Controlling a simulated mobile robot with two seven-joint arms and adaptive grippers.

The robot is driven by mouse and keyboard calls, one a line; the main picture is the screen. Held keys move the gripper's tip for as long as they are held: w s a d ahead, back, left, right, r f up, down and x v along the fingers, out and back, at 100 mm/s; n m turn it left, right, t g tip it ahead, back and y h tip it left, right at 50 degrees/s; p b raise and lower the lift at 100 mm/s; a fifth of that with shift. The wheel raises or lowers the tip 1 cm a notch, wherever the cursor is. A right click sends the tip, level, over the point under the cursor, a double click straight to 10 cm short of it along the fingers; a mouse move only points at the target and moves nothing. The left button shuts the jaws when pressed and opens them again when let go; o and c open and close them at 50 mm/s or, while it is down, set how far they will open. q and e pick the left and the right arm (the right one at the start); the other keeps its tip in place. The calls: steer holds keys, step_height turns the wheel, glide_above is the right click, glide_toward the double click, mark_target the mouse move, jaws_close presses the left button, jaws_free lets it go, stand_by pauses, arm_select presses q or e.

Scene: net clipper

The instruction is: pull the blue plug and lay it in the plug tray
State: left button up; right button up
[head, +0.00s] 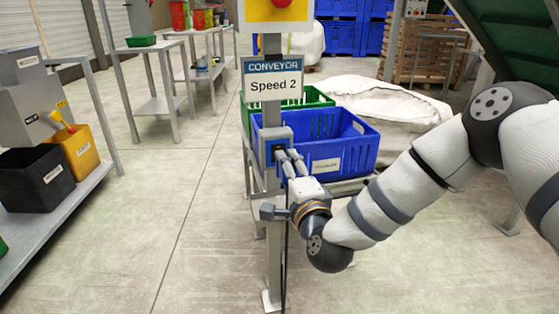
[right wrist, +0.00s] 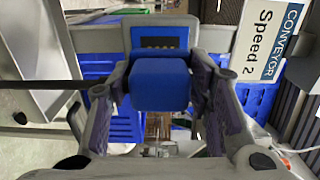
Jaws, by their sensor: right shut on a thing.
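The blue plug (right wrist: 160,85) is between the two fingers of my right gripper (right wrist: 163,90), which is shut on it. Beyond it in the right wrist view is the grey socket box (right wrist: 205,38) with a blue face and a dark slot that shows uncovered. In the head view my right gripper (head: 288,164) is just in front of the socket box (head: 273,136) on the conveyor post, and its fingers hide the plug. I cannot tell the exact gap between plug and box. I cannot make out a plug tray for certain. My left gripper is not in view.
The "Speed 2" sign (head: 276,86) hangs above the socket box. A blue crate (head: 345,150) and a green crate (head: 318,98) stand right behind the post. A small grey bracket (head: 269,212) juts from the post below my gripper.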

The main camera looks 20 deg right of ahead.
steer(key=shift+w, duration=0.3)
arm_select(q)
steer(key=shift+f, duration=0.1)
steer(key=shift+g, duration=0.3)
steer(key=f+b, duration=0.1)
steer(key=b, duration=0.1)
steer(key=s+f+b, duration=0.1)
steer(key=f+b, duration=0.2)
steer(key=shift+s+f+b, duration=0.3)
steer(key=shift+b, duration=0.1)
arm_select(e)
step_height(320, 180, down, 10)
arm_select(q)
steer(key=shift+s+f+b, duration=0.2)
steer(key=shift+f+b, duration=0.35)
steer(key=shift+b, duration=0.1)
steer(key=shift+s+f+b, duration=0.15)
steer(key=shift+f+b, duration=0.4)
steer(key=shift+b, duration=0.05)
arm_select(e)
steer(key=shift+w+d, duration=0.15)
steer(key=shift+w, duration=2.2)
steer(key=shift+f, duration=0.15)
